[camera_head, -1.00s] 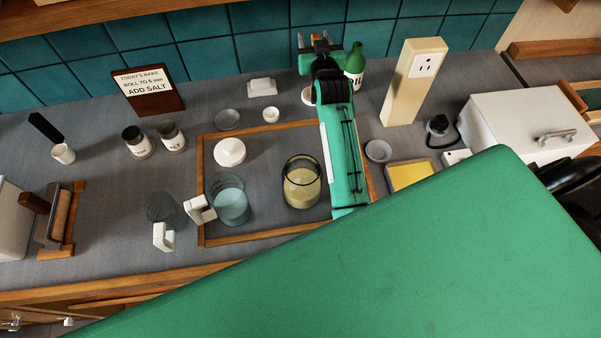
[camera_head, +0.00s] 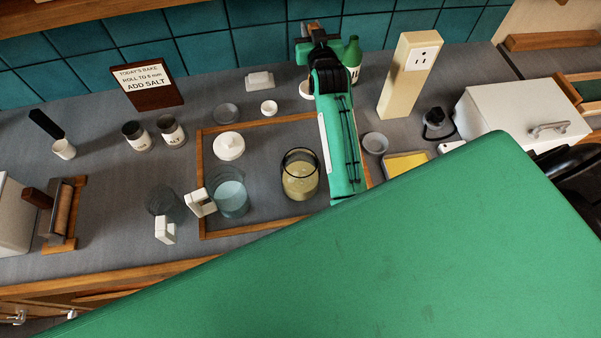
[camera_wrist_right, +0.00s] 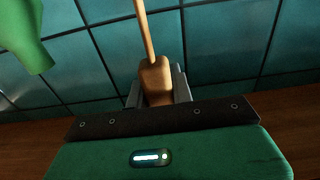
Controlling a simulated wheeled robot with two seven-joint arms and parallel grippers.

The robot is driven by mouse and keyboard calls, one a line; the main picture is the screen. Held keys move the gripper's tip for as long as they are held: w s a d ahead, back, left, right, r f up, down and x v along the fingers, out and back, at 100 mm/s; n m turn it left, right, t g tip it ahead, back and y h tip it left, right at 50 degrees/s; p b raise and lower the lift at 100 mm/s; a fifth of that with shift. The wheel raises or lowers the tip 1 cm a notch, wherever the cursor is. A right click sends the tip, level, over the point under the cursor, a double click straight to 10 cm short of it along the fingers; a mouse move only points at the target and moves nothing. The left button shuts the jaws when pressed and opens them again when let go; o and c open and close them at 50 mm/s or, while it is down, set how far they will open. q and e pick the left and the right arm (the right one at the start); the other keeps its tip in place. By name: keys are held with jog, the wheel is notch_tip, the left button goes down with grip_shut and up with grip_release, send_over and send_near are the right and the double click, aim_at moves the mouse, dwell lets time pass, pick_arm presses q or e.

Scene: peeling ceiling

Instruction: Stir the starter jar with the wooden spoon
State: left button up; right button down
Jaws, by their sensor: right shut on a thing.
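The starter jar is probably the glass jar with pale yellow contents (camera_head: 300,182), standing on the wood-framed grey mat in the head view. My right gripper (camera_head: 318,36) is beyond the jar, near the tiled wall, with my green forearm reaching past the jar's right side. In the right wrist view the gripper (camera_wrist_right: 158,92) is shut on the wooden spoon (camera_wrist_right: 154,68). The spoon's thick tan part sits between the fingers and its thin shaft runs up out of the picture. The spoon's far end is hidden. My left gripper is not in view.
A white lid (camera_head: 229,147) and a glass vessel of bluish liquid (camera_head: 229,197) stand left of the jar. A green bottle (camera_head: 353,58) is close beside my right gripper. A tall outlet post (camera_head: 409,75) stands to the right. My green arm link covers the lower right.

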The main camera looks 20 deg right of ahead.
notch_tip(320, 180, up, 9)
jog(key=p, duration=0.7)
jog(key=shift+f, duration=0.15)
dwell(0.3)
